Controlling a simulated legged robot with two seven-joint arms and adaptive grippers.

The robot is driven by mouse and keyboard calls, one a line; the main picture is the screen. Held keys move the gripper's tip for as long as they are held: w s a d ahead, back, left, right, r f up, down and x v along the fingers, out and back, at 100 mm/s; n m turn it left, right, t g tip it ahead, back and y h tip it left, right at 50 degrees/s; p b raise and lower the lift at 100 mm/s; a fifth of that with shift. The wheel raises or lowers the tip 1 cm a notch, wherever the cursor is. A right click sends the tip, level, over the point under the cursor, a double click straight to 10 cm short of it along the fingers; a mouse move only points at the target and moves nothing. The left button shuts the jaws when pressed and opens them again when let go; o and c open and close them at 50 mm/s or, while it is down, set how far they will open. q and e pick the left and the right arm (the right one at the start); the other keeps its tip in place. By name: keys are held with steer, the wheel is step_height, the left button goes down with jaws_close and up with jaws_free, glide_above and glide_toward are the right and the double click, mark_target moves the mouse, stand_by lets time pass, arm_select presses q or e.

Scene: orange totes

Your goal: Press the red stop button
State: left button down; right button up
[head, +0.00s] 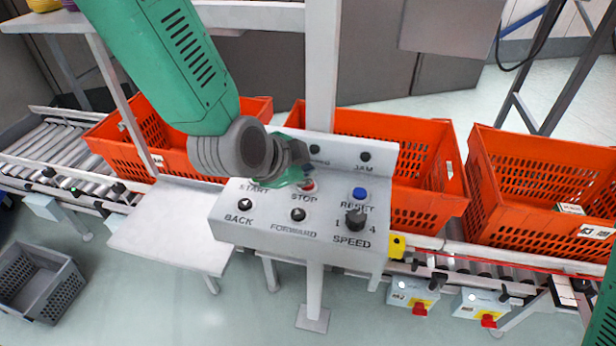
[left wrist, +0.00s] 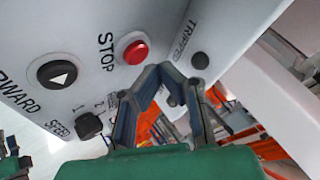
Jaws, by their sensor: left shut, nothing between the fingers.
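The red stop button (head: 308,186) sits on the grey control panel (head: 228,222) above the word STOP. In the head view my left gripper (head: 303,178) is right at it and partly covers it. In the left wrist view the red button (left wrist: 135,52) shows whole, raised on the panel. My left gripper (left wrist: 158,72) is shut and empty there, its fingertips just beside and below the button in the picture. I cannot tell whether they touch the panel. My right gripper is not in the head view; only a green part of my right arm shows at the right edge.
A blue RESET button (head: 359,194), black BACK (head: 245,204) and FORWARD (head: 298,214) buttons and a SPEED knob (head: 355,219) are close by. A white post (head: 322,60) stands behind the panel. Orange totes (head: 545,185) sit on the conveyor behind.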

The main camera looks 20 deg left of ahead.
arm_select(q)
step_height(320, 180, up, 5)
steer(key=p, duration=0.4)
steer(key=shift+p, duration=0.35)
steer(key=shift+f, duration=0.1)
stand_by(0.6)
